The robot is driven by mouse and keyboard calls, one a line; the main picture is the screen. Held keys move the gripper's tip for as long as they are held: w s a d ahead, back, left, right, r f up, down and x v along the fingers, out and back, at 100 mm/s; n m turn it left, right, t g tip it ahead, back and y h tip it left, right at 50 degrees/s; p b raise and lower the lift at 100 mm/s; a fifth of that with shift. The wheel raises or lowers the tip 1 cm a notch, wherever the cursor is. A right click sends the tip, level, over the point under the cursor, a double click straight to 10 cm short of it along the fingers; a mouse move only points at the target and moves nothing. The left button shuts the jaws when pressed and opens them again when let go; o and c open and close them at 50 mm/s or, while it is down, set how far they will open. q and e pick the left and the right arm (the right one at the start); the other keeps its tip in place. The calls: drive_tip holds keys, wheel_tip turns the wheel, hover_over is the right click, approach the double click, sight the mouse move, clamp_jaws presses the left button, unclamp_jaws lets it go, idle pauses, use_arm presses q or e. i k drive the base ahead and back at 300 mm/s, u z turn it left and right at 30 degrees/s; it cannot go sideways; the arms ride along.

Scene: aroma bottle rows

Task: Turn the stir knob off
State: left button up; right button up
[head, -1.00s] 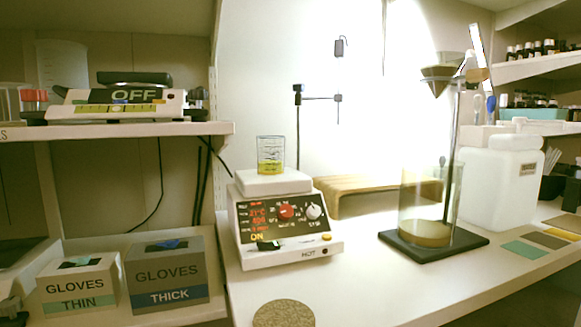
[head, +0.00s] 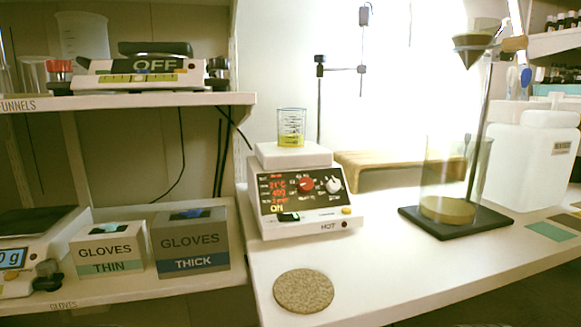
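The hotplate stirrer (head: 298,190) stands on the white bench in the middle of the head view. Its dark front panel shows red readouts and a yellow "ON". A red knob (head: 306,184) sits at the panel's middle, and a white knob (head: 333,185) sits to its right. The panel lettering is too small to tell which knob is the stir knob. A glass beaker (head: 291,129) with yellow liquid stands on the stirrer's white top plate. Neither of my grippers is in view.
A round cork mat (head: 303,290) lies in front of the stirrer. A glass cylinder on a black stand (head: 456,222) and a white canister (head: 527,158) stand to the right. Glove boxes (head: 190,241) are on the left shelf. A wooden riser (head: 400,170) is behind.

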sight(334, 184)
drive_tip(key=k, duration=1)
drive_tip(key=z, duration=1.95)
drive_tip(key=i, duration=0.95)
drive_tip(key=u, duration=1.4)
